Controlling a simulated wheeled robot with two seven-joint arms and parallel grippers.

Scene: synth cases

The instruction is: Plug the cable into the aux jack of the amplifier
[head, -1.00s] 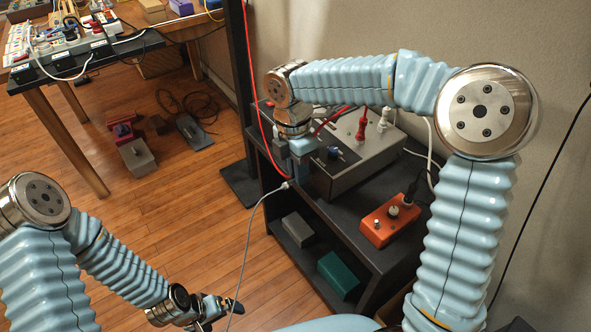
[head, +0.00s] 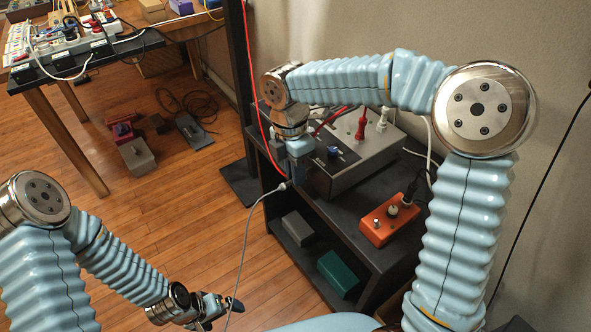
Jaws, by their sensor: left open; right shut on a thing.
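The amplifier (head: 372,160) is a grey box on the black shelf unit, with a dark front panel and a blue knob. My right gripper (head: 290,178) is at its front left side, pointing down and shut on the end of the grey cable (head: 250,218). The cable's plug tip and the aux jack are hidden by the gripper, so I cannot tell whether they touch. The cable hangs down in a curve to the bottom edge, passing close to my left gripper (head: 226,306), which is open at the lower middle.
An orange pedal (head: 389,222) with a black plug stands on the shelf's top, right of the amplifier. A red plug (head: 361,124) and a white plug (head: 382,119) stand up from the amplifier. Grey and green boxes (head: 338,272) lie on the lower shelf.

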